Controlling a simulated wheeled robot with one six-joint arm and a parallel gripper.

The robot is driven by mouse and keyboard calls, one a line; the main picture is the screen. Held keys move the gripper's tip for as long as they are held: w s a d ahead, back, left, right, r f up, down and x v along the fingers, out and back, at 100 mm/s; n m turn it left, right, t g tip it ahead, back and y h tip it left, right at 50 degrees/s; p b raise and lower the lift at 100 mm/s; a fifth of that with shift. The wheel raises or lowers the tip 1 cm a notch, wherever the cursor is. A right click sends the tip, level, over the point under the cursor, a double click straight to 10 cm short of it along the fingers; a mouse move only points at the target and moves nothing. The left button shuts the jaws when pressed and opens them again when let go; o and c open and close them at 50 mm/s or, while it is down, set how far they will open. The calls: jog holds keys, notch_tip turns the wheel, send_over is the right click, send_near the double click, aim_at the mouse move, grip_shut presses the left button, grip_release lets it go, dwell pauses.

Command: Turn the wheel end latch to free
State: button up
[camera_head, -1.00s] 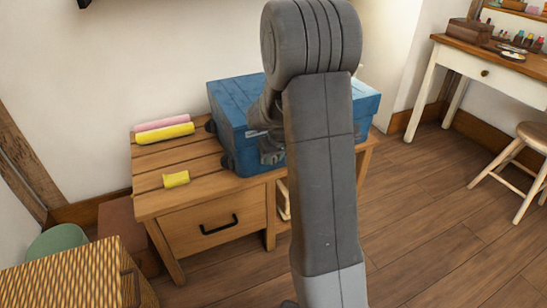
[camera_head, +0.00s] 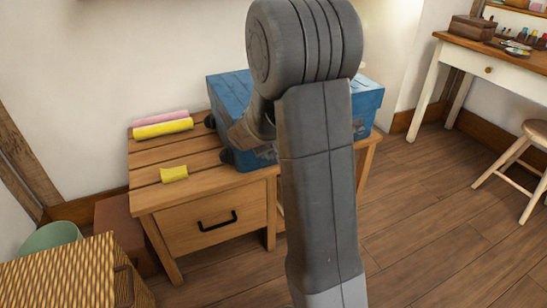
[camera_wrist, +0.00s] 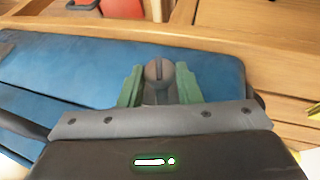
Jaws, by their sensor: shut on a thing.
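A blue case (camera_head: 229,97) lies on a wooden bench, with dark wheels (camera_head: 225,156) at its left end. Its blue top fills much of the wrist view (camera_wrist: 70,62). A dark grey rounded latch knob (camera_wrist: 158,71) with a slot shows in the middle of the wrist view. My gripper (camera_wrist: 158,86) has its green fingers on either side of the knob and is shut on it. The knob's lower part is hidden by the gripper body. In the head view my arm hides the fingers, the latch and the case's middle.
The wooden bench (camera_head: 160,196) also holds a pink roll (camera_head: 160,120), a yellow roll (camera_head: 163,129) and a small yellow cloth (camera_head: 174,174). A wicker basket (camera_head: 65,275) stands at lower left. A desk (camera_head: 500,70) and stool (camera_head: 525,150) stand right. Floor between is clear.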

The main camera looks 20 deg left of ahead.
jog(key=t+h+b, duration=0.1)
jog(key=t+h, duration=0.1)
jog(key=t, duration=0.1)
jog(key=n+t+h+b, duration=0.1)
jog(key=shift+s+a+f+t+b, duration=0.25)
jog(key=shift+s+f+t+b, duration=0.05)
jog(key=shift+s+f+b, duration=0.05)
jog(key=shift+s+a+f+n+t+h, duration=0.15)
jog(key=shift+n+t+h, duration=0.4)
jog(key=shift+t, duration=0.6)
jog(key=shift+w+d+f+n+t+h, duration=0.1)
jog(key=shift+f+n+t+h, duration=0.2)
jog(key=shift+t+h, duration=0.65)
jog(key=shift+s+a+f+n+t+h, duration=0.15)
jog(key=shift+n+t+h, duration=0.3)
jog(key=shift+t, duration=0.95)
jog(key=shift+d, duration=0.1)
jog(key=o, duration=0.9)
jog(key=shift+o, duration=0.2)
